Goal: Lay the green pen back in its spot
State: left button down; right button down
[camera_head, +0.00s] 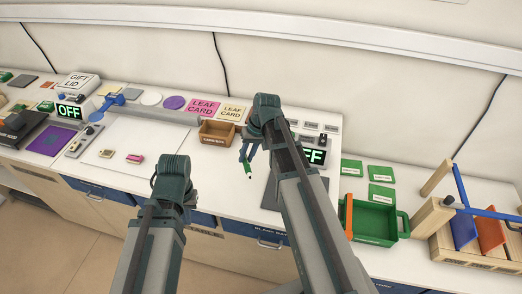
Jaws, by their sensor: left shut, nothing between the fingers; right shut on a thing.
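The green pen (248,171) is in my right gripper (247,155), which is shut on it. The pen tilts downward, with its dark tip near the white counter (222,182); I cannot tell if it touches. The gripper is in front of the open brown box (215,140) and left of a dark grey pad (272,193), which my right arm partly covers. My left arm is at the lower middle; its fingers are hidden. I cannot make out a marked spot for the pen.
A green bin (375,237) with an orange bar and a wooden rack (436,213) stand at the right. Small green cards (381,193) lie behind the bin. A white board (110,170) with small pieces lies left. Pink and cream cards (203,107) lie at the back.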

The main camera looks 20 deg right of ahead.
aim_at(244, 176)
jog(key=shift+a+r, duration=0.15)
jog(key=shift+a, duration=0.05)
notch_tip(244, 176, down, 8)
jog(key=b, duration=0.7)
jog(key=shift+r, duration=0.25)
jog(key=c, duration=0.7)
grip_release()
jog(key=shift+o, duration=0.2)
jog(key=shift+r, duration=0.15)
